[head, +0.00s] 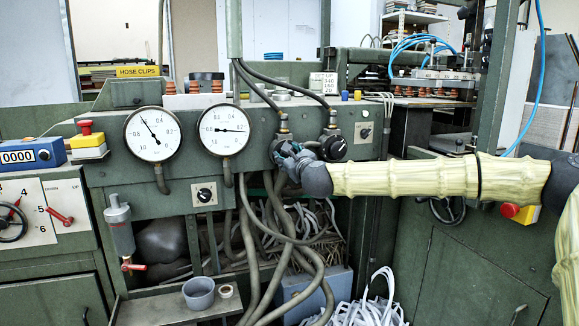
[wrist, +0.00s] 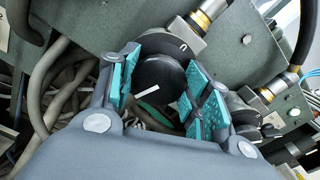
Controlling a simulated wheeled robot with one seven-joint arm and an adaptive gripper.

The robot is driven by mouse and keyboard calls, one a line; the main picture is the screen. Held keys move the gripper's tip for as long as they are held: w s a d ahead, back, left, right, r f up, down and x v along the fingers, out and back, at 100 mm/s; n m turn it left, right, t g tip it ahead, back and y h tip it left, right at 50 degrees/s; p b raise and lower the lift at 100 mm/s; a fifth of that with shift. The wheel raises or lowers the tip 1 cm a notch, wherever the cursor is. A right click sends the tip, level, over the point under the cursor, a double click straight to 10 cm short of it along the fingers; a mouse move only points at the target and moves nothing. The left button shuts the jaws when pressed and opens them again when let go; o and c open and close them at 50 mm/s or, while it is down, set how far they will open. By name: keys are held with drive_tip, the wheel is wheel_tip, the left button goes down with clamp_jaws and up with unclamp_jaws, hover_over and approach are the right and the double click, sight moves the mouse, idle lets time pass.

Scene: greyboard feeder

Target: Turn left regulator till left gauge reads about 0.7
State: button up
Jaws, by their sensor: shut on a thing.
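In the wrist view, the black knob (wrist: 158,85) with a white mark stands between the teal finger pads of my gripper (wrist: 165,92). The gripper is shut on this knob.
The right regulator (head: 335,147) is close by on the right. The right gauge (head: 224,130) has its needle pointing right. Grey hoses (head: 250,250) hang below. A small black knob (head: 204,194) is on a plate under the gauges. A red button (head: 510,210) is below my arm.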

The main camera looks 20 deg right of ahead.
drive_tip(key=shift+d+f+m+b, duration=0.1)
drive_tip(key=shift+f+m+b, duration=0.05)
drive_tip(key=shift+m+b, duration=0.4)
drive_tip(key=o, duration=1)
drive_tip(key=shift+s, duration=0.1)
drive_tip(key=s, duration=1.1)
drive_tip(key=shift+s+d, duration=0.2)
drive_tip(key=shift+s, duration=0.2)
